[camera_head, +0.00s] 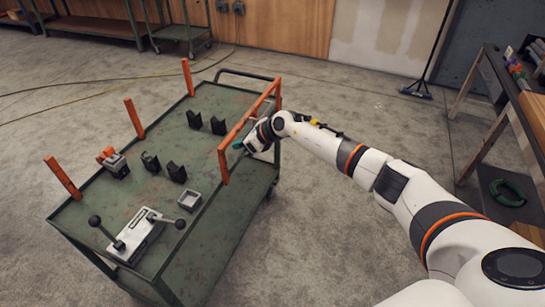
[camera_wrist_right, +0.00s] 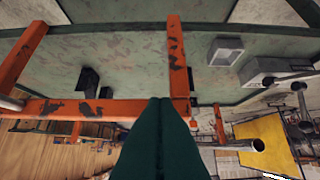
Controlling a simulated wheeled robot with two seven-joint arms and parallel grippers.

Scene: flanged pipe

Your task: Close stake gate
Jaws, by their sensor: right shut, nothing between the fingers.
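The stake gate (camera_head: 250,117) is an orange frame with worn paint: a long rail with a post at each end, on the right side of a green cart (camera_head: 215,215). In the right wrist view its rail (camera_wrist_right: 80,108) runs across the picture and a post (camera_wrist_right: 177,65) rises near the middle. My right gripper (camera_head: 240,146) is at the rail near its front post. Its green fingers (camera_wrist_right: 160,102) are shut together with nothing between them and overlap the rail in the wrist view. I cannot tell whether they touch it. My left gripper is not in view.
Three separate orange stakes (camera_head: 134,118) stand along the cart's left side. Several black supports (camera_head: 176,172), a small grey tray (camera_head: 189,201) and a lever unit (camera_head: 140,236) sit on the deck.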

